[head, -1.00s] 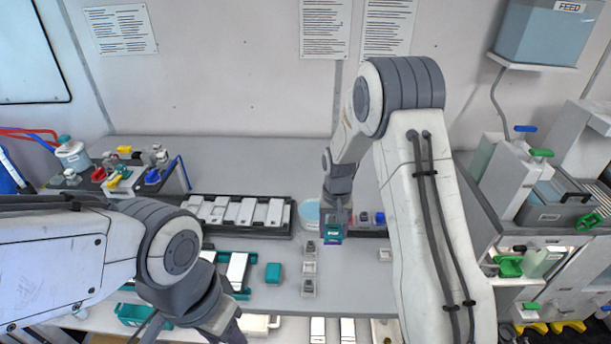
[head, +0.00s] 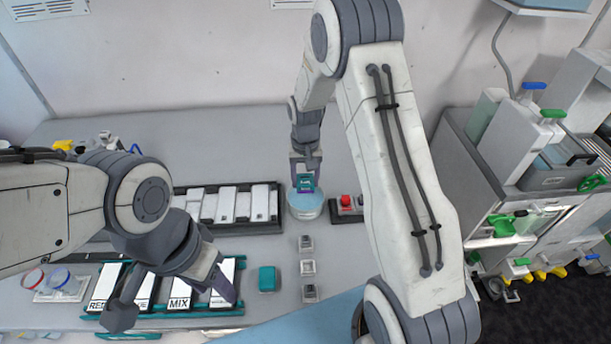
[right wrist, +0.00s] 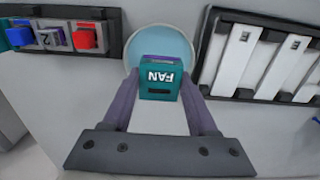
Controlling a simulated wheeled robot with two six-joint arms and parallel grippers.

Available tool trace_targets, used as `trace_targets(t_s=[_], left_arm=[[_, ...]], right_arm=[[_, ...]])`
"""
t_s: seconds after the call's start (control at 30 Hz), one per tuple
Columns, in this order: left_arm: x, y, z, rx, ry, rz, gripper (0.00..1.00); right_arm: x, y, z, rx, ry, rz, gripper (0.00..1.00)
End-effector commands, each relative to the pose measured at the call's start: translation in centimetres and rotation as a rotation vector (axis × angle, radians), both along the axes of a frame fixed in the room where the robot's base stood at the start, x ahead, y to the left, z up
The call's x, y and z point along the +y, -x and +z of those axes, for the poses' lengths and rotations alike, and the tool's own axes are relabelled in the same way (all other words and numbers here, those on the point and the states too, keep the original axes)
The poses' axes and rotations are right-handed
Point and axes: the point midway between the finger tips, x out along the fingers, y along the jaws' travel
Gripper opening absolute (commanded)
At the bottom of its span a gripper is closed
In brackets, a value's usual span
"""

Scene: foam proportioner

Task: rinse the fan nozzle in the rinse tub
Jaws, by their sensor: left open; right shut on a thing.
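The fan nozzle (right wrist: 161,77) is a teal block marked FAN in the right wrist view. My right gripper (right wrist: 162,95) is shut on it, one finger on each side. In the head view my right gripper (head: 305,170) holds the nozzle (head: 305,183) over the rinse tub (head: 305,204), a round tub with a pale blue inside. The tub (right wrist: 136,52) shows behind the nozzle in the right wrist view. I cannot tell whether the nozzle touches the water. My left gripper (head: 178,302) is open and empty above the labelled cards at the lower left.
A black rack of white plates (head: 232,222) stands just left of the tub. A dark holder with a red block (head: 346,202) is just right of it. Small grey blocks (head: 308,267) and a teal block (head: 267,278) lie in front.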

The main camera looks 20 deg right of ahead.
Motion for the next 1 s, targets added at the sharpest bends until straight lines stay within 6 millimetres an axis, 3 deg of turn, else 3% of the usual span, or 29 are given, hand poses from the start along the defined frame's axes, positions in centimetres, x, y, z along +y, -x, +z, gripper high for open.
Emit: trace_targets(t_s=[0.1,0.57,1.0], left_arm=[[0.0,0.0,-1.4,0.0,0.0,0.002,0.5],[0.0,0.0,-1.6,0.0,0.0,0.003,0.5],[0.0,0.0,-3.4,0.0,0.0,0.002,0.5]], right_arm=[[-0.1,0.0,-1.7,0.0,0.0,-0.001,0.06],[-0.3,0.1,-2.1,-0.001,0.0,-0.005,0.06],[-0.3,0.1,-4.6,0.0,0.0,-0.005,0.06]])
